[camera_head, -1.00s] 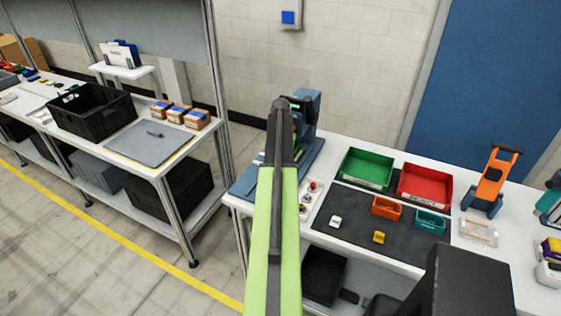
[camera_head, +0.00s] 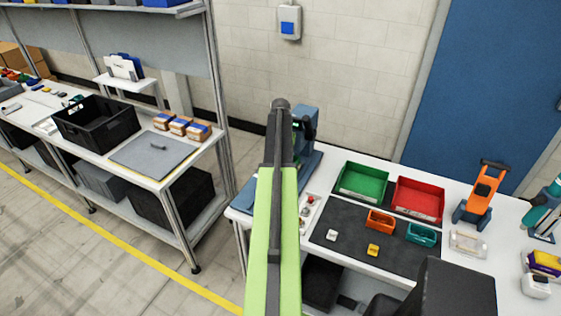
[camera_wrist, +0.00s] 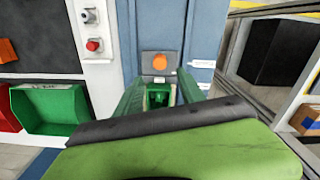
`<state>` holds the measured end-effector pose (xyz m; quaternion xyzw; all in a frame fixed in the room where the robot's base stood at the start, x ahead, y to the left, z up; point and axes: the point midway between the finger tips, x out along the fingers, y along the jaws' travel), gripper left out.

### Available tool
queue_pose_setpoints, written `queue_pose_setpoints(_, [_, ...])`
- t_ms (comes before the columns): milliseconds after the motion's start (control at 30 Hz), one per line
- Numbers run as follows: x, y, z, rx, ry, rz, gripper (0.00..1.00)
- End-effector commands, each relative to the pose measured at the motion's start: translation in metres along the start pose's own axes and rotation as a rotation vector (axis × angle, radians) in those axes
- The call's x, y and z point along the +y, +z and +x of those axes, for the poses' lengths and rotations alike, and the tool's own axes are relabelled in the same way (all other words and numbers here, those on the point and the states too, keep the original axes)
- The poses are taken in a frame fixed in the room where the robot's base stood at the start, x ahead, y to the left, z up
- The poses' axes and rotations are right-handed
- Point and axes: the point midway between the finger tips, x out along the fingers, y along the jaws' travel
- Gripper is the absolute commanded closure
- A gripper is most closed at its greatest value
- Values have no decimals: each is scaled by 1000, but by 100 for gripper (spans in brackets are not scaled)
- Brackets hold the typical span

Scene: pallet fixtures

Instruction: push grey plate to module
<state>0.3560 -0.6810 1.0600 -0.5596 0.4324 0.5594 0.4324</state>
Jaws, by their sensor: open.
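A flat grey plate (camera_head: 133,152) with a small dark piece on it lies on the left bench; I cannot tell if it is the task's plate. A blue upright unit (camera_head: 308,135), perhaps the module, stands at the left end of the right bench, partly hidden by my arm. My green arm reaches forward toward the blue unit.
The right bench holds a green bin (camera_head: 362,181), a red bin (camera_head: 418,200), small orange (camera_head: 380,219) and teal (camera_head: 421,234) bins, and an orange tool (camera_head: 483,190) on a stand. A black crate (camera_head: 97,124) and several cardboard boxes stand on the left bench. Open floor lies in front.

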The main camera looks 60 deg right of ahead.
Motion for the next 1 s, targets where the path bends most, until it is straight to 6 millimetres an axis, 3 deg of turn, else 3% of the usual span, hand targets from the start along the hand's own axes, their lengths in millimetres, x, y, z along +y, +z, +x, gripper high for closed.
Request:
queue_pose_setpoints(33, [0,0,-24,0,0,0,54])
queue_pose_setpoints(100, [0,0,-40,0,0,0,54])
queue_pose_setpoints(300, [0,0,-82,0,0,0,54])
queue_pose_setpoints(400, [0,0,-93,0,0,0,54])
queue_pose_setpoints(733, [0,0,-93,0,0,0,55])
queue_pose_setpoints(867, [0,0,-93,1,0,-75,72])
queue_pose_setpoints(1000, [4,-3,-93,26,18,-443,90])
